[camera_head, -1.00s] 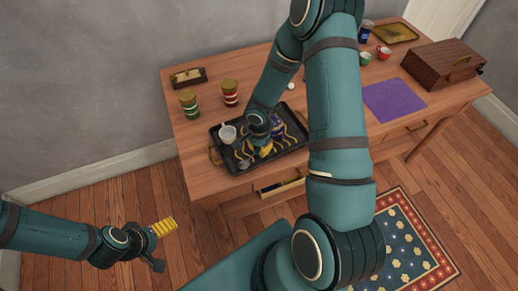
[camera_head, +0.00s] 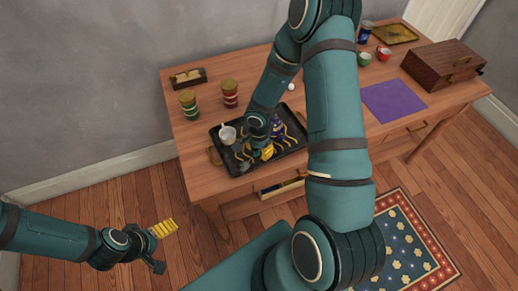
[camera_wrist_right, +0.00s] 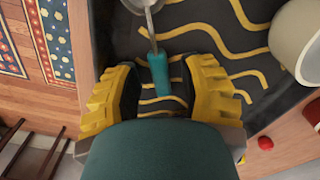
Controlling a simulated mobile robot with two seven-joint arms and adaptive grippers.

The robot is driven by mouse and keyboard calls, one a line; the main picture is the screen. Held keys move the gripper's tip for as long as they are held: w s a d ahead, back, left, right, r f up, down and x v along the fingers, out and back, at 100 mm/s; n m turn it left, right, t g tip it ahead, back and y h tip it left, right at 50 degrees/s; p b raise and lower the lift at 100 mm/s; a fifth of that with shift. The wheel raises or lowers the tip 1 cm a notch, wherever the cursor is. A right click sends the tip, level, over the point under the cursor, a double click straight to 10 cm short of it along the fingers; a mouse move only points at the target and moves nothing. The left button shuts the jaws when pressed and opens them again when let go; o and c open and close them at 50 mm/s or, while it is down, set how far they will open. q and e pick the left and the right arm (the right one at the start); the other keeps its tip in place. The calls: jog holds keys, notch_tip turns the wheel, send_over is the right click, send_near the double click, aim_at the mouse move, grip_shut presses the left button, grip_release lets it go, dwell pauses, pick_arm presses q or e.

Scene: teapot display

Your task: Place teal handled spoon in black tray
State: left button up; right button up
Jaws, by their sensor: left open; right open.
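The teal handled spoon (camera_wrist_right: 158,75) lies in the black tray (camera_head: 226,150) with yellow wavy lines; the right wrist view also shows the tray (camera_wrist_right: 113,45). My right gripper (camera_head: 263,154) is low over the tray. In the right wrist view its yellow fingers (camera_wrist_right: 160,92) are open, one on each side of the teal handle and apart from it. My left gripper (camera_head: 164,229) is open and empty, off the table.
A white mug (camera_head: 228,134) stands in the tray, left of the right gripper. Two jars (camera_head: 188,103) (camera_head: 230,94) stand behind the tray. A purple cloth (camera_head: 393,101) and wooden chest (camera_head: 446,68) are to the right.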

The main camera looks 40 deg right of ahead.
aim_at(259, 152)
notch_tip(259, 152, up, 12)
jog(key=p, duration=0.2)
jog(key=s+a+f+n+y, duration=0.1)
jog(key=a+n, duration=0.1)
jog(key=a, duration=0.2)
jog(key=s+a+f+n+y, duration=0.1)
jog(key=a+f+n, duration=0.1)
jog(key=a, duration=0.3)
jog(key=s+a+f+n+y, duration=0.1)
jog(key=a+f+n, duration=0.1)
jog(key=a, duration=0.3)
jog(key=shift+s+f+n+t+y, duration=0.15)
jog(key=shift+n+t+y, duration=0.15)
jog(key=shift+n+y, duration=0.15)
jog(key=s+a+f+n+t, duration=0.1)
jog(key=s+a+f+n, duration=0.2)
jog(key=s+a+n, duration=0.2)
jog(key=shift+a+f+n, duration=0.15)
jog(key=shift+a+n, duration=0.4)
jog(key=shift+n, duration=0.2)
